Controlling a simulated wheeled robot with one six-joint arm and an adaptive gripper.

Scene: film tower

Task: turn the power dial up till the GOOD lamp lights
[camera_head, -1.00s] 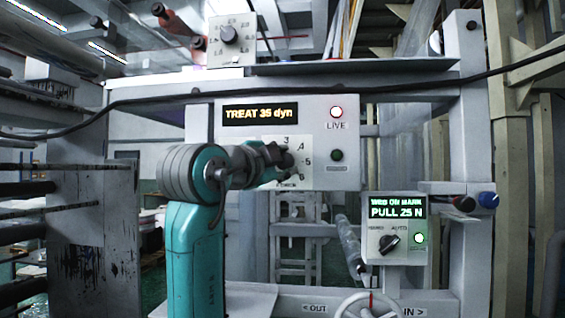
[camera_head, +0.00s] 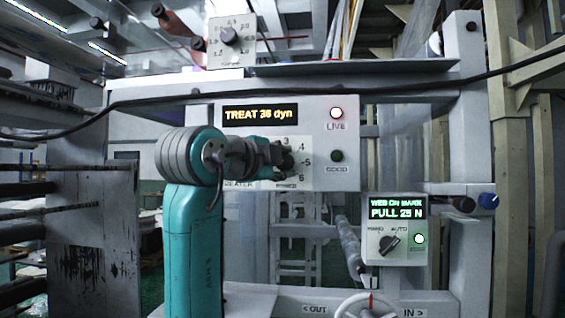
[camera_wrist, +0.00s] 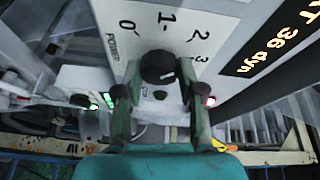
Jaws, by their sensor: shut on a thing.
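The power dial (camera_wrist: 158,68) is a dark round knob on a white scale plate marked with numbers. In the wrist view it sits between the two fingers of my gripper (camera_wrist: 158,88), which is shut on it. In the head view my gripper (camera_head: 283,158) covers most of the dial, and numbers 3 to 6 show on the plate beside it. The treat display (camera_head: 261,115) reads "TREAT 36 dyn" in yellow. The GOOD lamp (camera_head: 336,156) is dark green and unlit.
A second dial panel (camera_head: 231,40) stands on the shelf above. At lower right a box (camera_head: 397,229) reads "WEB ON MARK, PULL 25 N", with a lit green lamp (camera_head: 418,239). A black cable (camera_head: 400,92) runs across the frame. A handwheel (camera_head: 369,304) is at the bottom.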

